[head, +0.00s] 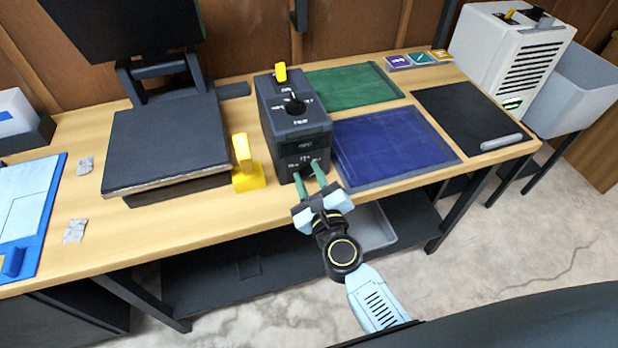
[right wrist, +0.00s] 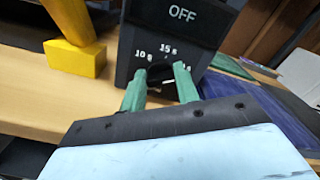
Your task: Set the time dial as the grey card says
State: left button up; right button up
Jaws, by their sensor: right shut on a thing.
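The dark control box (head: 292,120) stands on the wooden bench. In the right wrist view its display (right wrist: 182,14) reads OFF. Below it are the marks 10 s at left, 15 s at top and a partly hidden one at right. My right gripper (head: 312,180) reaches the box's front from below, with green fingers (right wrist: 160,85) shut on the dark time dial (right wrist: 160,72). The fingers hide much of the dial, and I cannot tell its setting. Two small grey pieces (head: 84,166) (head: 75,230) lie at the left; I cannot tell if either is the grey card. My left gripper is not in view.
A yellow-handled block (head: 248,177) stands just left of the box, beside the black press (head: 165,145). A blue mat (head: 390,148) and green mat (head: 350,87) lie right of it.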

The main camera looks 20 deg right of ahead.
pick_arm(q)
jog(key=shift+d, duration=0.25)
pick_arm(e)
jog(key=o, duration=1)
pick_arm(q)
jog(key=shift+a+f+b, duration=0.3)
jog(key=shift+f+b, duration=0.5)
jog(key=shift+b, duration=0.15)
pick_arm(e)
jog(key=s, duration=1.3)
jog(key=shift+s+d+f, duration=0.1)
jog(key=shift+s+d, duration=0.15)
jog(key=shift+d, duration=0.15)
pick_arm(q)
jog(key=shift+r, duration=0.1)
